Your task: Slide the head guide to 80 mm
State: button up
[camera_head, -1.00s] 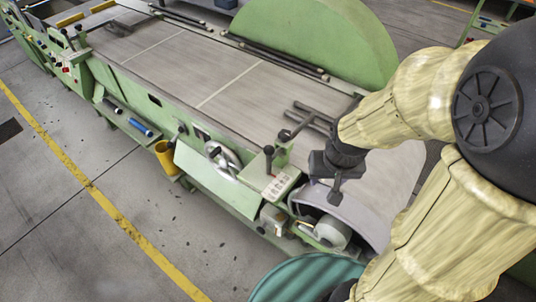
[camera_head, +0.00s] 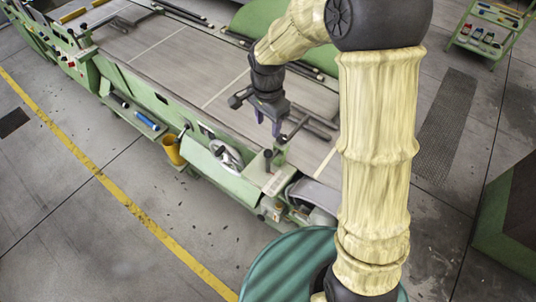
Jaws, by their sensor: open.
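The green machine has a long grey flat bed (camera_head: 190,75) with pale cross lines. At its near end a green bracket (camera_head: 279,157) carries a black knob (camera_head: 268,154) and a dark rod with a round end (camera_head: 295,130). Dark parallel bars (camera_head: 318,122) lie on the bed beside it. These look like the guide parts, but I cannot tell which one is the head guide, and no scale reading is legible. My gripper (camera_head: 268,123) is open and empty, fingers pointing down, above the bed just up and left of the bracket. Contact with anything is not visible.
A silver handwheel (camera_head: 226,155) and a yellow cup (camera_head: 173,149) are on the machine's front side. A blue cylinder (camera_head: 146,121) lies on its ledge. A teal round object (camera_head: 270,265) is at the bottom. A green cart (camera_head: 490,28) stands far right.

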aim_at(268, 158)
jog(key=shift+f, duration=0.1)
notch_tip(268, 158, down, 17)
jog(key=p, duration=0.4)
jog(key=shift+f+p, duration=0.15)
jog(key=shift+p, duration=0.15)
